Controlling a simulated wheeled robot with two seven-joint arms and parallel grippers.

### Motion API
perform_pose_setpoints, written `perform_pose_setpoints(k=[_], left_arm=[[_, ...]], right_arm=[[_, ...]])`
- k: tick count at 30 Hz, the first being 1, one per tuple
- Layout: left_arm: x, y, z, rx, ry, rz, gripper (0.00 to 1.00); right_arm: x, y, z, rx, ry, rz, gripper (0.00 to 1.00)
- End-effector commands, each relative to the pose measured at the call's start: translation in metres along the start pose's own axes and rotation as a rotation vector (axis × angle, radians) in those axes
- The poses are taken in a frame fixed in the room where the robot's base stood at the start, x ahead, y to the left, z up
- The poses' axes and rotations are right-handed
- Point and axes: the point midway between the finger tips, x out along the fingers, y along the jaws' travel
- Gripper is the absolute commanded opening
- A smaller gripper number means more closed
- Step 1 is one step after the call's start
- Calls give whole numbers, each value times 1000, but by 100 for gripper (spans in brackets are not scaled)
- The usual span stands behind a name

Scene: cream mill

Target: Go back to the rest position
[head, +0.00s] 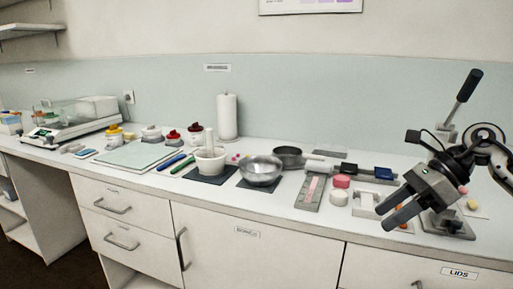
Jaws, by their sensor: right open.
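My right gripper (396,207) is in the right part of the head view, above the front edge of the counter. It is open, with nothing visible between its dark fingers. Its arm comes in from the right edge and hides part of the counter there. My left gripper is not in view.
The white counter (262,207) holds a mortar with pestle (210,160), a steel bowl (261,171), a paper roll (228,117), a scale (70,125) and small jars. A lever press (447,222) stands close behind my right gripper. Drawers and doors (235,250) lie below.

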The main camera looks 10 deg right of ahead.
Motion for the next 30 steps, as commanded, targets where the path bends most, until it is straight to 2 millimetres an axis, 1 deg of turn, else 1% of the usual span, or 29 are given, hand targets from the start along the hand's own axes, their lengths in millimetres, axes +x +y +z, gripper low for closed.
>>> perform_pose_setpoints(k=[1, 2, 3, 5, 6, 7, 8, 9, 11, 12, 14, 15, 17, 18, 20, 21, 22, 24, 26, 27, 30], left_arm=[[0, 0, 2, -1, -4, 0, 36], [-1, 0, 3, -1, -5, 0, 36], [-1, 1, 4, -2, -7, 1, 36], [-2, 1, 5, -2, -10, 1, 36], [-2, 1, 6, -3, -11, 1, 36], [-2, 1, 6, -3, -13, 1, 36], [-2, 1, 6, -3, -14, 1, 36], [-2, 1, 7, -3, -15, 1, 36], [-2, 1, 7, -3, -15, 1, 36], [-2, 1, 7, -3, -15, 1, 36], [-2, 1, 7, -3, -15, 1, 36], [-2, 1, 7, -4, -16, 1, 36], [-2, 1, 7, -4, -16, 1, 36], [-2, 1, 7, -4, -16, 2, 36], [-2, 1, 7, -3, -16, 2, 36], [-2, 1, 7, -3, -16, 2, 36], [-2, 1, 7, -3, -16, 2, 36], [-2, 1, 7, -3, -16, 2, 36], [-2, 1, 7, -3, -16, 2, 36], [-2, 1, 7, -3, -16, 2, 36], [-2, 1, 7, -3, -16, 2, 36]], right_arm=[[25, 6, 6, 30, -62, 50, 51], [38, 10, 11, 52, -106, 78, 51], [58, 18, 18, 93, -175, 123, 51], [90, 32, 31, 192, -306, 209, 51], [114, 45, 41, 297, -419, 283, 51], [130, 53, 49, 396, -509, 340, 51], [143, 61, 55, 506, -598, 395, 51], [157, 68, 61, 667, -710, 462, 51], [175, 72, 61, 941, -864, 553, 51], [186, 72, 56, 1141, -956, 603, 51], [203, 70, 38, 1461, -1075, 662, 51], [216, 70, 20, 1690, -1142, 690, 51], [239, 74, -15, 2047, -1218, 710, 51], [254, 80, -40, 2268, -1251, 708, 51], [274, 93, -72, 2549, -1276, 689, 51], [285, 104, -91, 2711, -1280, 669, 51], [292, 113, -104, -2780, 1261, -643, 51], [306, 133, -127, -2671, 1117, -539, 51], [315, 147, -141, -2599, 1028, -476, 51], [319, 154, -147, -2564, 986, -446, 51], [324, 166, -156, -2513, 926, -402, 51]])
